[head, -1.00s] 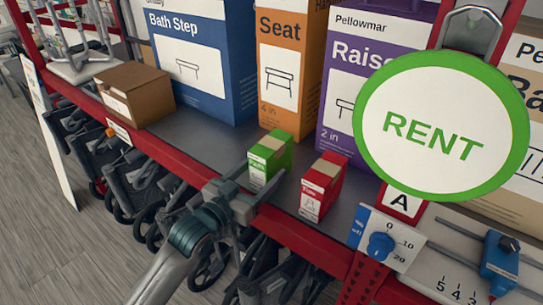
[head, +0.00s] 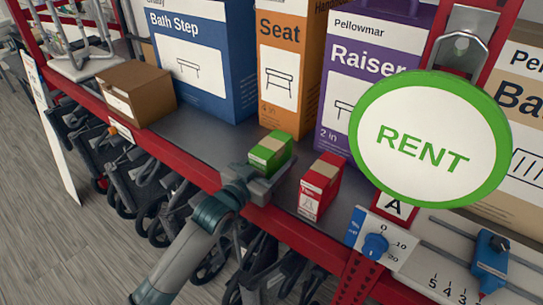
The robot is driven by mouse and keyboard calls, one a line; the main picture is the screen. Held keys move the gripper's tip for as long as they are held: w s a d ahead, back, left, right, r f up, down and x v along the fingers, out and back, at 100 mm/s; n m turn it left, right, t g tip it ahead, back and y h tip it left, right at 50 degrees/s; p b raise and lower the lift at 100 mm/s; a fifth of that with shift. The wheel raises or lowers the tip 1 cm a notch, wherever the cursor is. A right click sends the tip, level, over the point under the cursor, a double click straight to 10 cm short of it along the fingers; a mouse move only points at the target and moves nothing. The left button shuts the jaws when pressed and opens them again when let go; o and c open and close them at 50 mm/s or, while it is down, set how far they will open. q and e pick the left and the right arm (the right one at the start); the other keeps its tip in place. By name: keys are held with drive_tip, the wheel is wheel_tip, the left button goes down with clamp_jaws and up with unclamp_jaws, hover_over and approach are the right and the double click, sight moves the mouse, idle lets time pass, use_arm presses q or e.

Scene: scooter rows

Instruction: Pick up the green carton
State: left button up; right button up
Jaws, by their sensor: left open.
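The green carton (head: 283,152), with a tan band over its top, stands on the grey shelf near its red front edge, in front of the orange Seat box. My left gripper (head: 262,175) has come in from the front and is open at the carton. One finger lies along the carton's right side, and the other shows near its left front corner. The gripper hides the lower front of the carton. I cannot tell whether the fingers touch it. My right gripper is not in view.
A red carton (head: 320,187) stands close to the right of the gripper. Behind are the blue Bath Step box (head: 203,60), orange Seat box (head: 282,75) and purple Raiser box (head: 365,60). A round RENT sign (head: 430,140) hangs at right. A brown box (head: 137,92) stands left, with free shelf between.

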use_arm(q)
drive_tip(key=shift+x, duration=0.9)
drive_tip(key=c, duration=1.3)
